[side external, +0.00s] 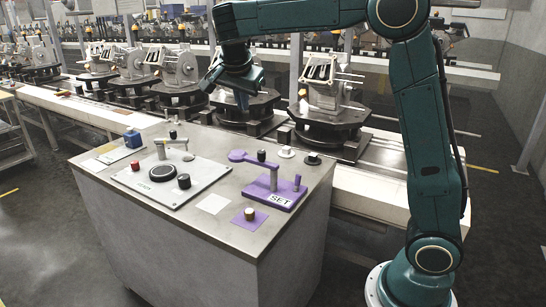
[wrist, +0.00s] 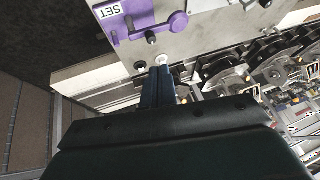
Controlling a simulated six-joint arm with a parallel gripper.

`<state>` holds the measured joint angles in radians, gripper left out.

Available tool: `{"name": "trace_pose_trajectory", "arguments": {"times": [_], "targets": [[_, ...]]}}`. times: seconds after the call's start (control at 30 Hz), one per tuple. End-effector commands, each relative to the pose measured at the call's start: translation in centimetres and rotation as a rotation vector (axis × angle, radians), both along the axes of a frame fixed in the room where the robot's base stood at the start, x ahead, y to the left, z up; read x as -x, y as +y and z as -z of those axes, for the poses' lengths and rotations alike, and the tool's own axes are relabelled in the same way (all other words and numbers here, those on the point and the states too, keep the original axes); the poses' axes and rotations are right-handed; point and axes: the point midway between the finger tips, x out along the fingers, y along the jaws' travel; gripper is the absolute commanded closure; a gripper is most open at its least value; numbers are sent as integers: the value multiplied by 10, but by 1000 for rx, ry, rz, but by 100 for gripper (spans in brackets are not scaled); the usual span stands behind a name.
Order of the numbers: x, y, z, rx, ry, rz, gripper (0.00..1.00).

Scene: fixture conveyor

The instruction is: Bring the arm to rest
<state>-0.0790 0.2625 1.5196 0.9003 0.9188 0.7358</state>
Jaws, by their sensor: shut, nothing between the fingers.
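My gripper (side external: 243,101) hangs at the end of my teal arm, above the gap between the workbench's far edge and the conveyor, in front of a dark round fixture. In the wrist view its blue fingers (wrist: 157,84) are together with nothing between them. The grey workbench (side external: 130,199) stands below and to the left of my gripper. My gripper looks apart from the bench and the fixtures, though its exact height is hard to tell.
Metal castings (side external: 325,85) on dark round fixtures line the conveyor behind. The floor at front left is clear.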

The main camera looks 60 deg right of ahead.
Motion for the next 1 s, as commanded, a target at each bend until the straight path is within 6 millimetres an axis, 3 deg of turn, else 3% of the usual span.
{"name": "trace_pose_trajectory", "arguments": {"times": [0.2,0.47,0.77,1.0], "targets": [[43,9,-15,4,43,-232,100],[96,24,-19,20,87,-512,100],[162,48,-7,53,126,-833,100],[216,71,14,91,147,-1092,100]]}}
